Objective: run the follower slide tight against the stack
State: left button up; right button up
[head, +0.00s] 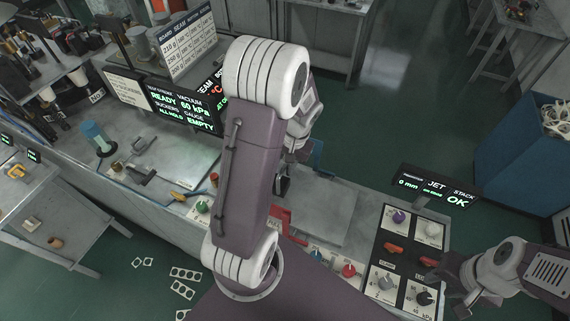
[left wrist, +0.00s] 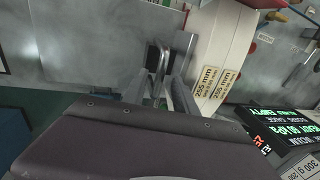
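The stack (left wrist: 225,45), pale curved sheets with 255 mm labels, shows in the left wrist view. A grey metal upright (left wrist: 183,52), which may be the follower slide, stands close beside its left edge; I cannot tell whether they touch. My left gripper (left wrist: 159,58) is at that upright, its dark fingertips close together; whether they hold anything is unclear. In the head view my left gripper (head: 283,186) is mostly hidden by its own arm, which also covers the stack. My right gripper (head: 450,287) is at the lower right over the control panel, its fingers unclear.
A display (head: 436,187) reads JET 0 mm and STACK OK. The control panel (head: 408,225) carries several knobs and red switches. A vacuum display (head: 180,105) reads READY, 60 kPa. A blue bin (head: 515,150) stands on the right.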

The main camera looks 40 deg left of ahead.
pick_arm(q)
notch_tip(320, 180, up, 9)
jog(key=d+b, duration=0.1)
jog(key=shift+w+d, duration=0.2)
jog(key=shift+d, duration=0.2)
jog(key=shift+f, duration=0.1)
